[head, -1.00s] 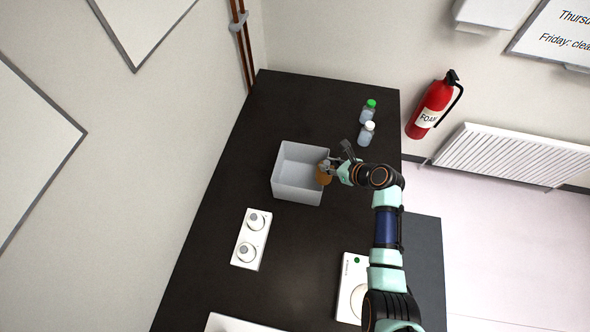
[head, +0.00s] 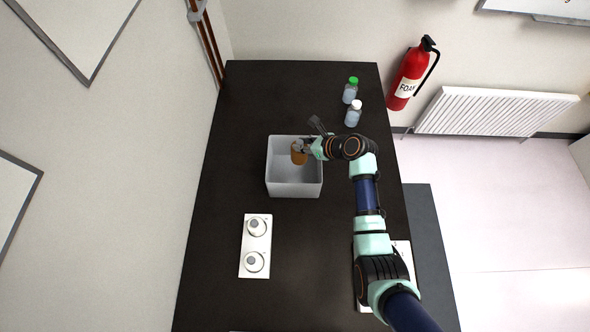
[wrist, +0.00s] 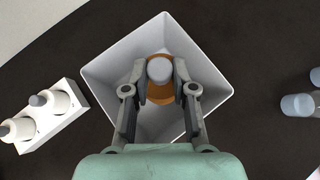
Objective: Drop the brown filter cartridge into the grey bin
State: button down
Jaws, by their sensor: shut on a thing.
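The brown filter cartridge (head: 298,157) is held by my gripper (head: 301,147) over the grey bin (head: 294,189). In the wrist view, my gripper (wrist: 160,80) is shut on the cartridge's pale round top, with its brown body (wrist: 157,97) showing around and below. The bin's walls (wrist: 110,75) surround the cartridge in that view. The bin's floor looks empty where it shows; part is hidden behind the cartridge and fingers. I cannot tell exactly how high the cartridge is above the floor.
A white holder with two round-topped containers (head: 256,246) stands in front of the bin. A green-capped bottle (head: 350,91) and a white-capped bottle (head: 353,115) stand behind it to the right. The dark worktop (head: 225,205) is clear left of the bin.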

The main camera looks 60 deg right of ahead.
notch_tip(320, 180, down, 3)
jog(key=shift+r+b, duration=0.1)
jog(key=shift+b, duration=1.05)
jog(key=shift+r, duration=0.1)
jog(key=c, duration=0.9)
grip_release()
jog(key=shift+o, duration=0.2)
jog(key=v, duration=1.2)
